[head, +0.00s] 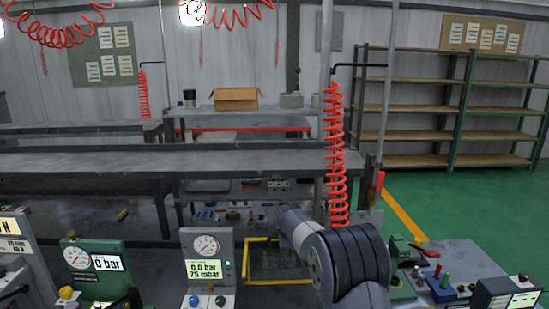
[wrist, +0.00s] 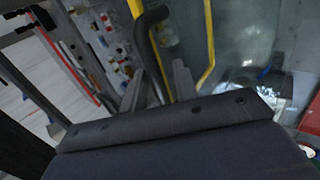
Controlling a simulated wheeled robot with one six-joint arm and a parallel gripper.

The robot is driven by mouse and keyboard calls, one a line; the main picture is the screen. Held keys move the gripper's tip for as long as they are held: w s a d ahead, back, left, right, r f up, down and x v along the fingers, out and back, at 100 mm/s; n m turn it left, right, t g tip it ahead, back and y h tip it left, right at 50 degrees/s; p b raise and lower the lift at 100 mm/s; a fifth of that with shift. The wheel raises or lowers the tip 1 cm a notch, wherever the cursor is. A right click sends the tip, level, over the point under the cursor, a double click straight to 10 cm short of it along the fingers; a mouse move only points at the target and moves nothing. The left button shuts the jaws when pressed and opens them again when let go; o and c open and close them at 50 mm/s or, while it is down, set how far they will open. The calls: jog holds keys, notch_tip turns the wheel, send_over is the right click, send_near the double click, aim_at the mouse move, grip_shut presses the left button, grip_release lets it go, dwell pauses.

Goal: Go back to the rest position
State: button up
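My arm reaches forward at the lower right of the head view, and its end is hidden behind its own links.
A grey gauge block (head: 207,252) reading 0.0 bar and a green gauge block (head: 93,268) reading 0 bar stand left of my arm. A block with coloured knobs (head: 440,272) stands at right. A red coiled hose (head: 335,150) hangs behind my arm. Green floor (head: 465,220) is clear at right.

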jog(key=b+v, duration=0.3)
jog(key=v, duration=0.8)
jog(key=p+x, duration=0.3)
jog(key=x, duration=0.8)
jog(key=shift+w+f, duration=0.1)
jog(key=shift+s+d+r+t, duration=0.1)
jog(key=shift+s+r+t, duration=0.1)
jog(key=shift+s, duration=0.35)
jog(key=shift+s+d+r+t, duration=0.1)
jog(key=shift+s+r+t, duration=0.1)
jog(key=shift+s, duration=0.3)
jog(key=shift+s, duration=0.1)
jog(key=shift+b, duration=0.35)
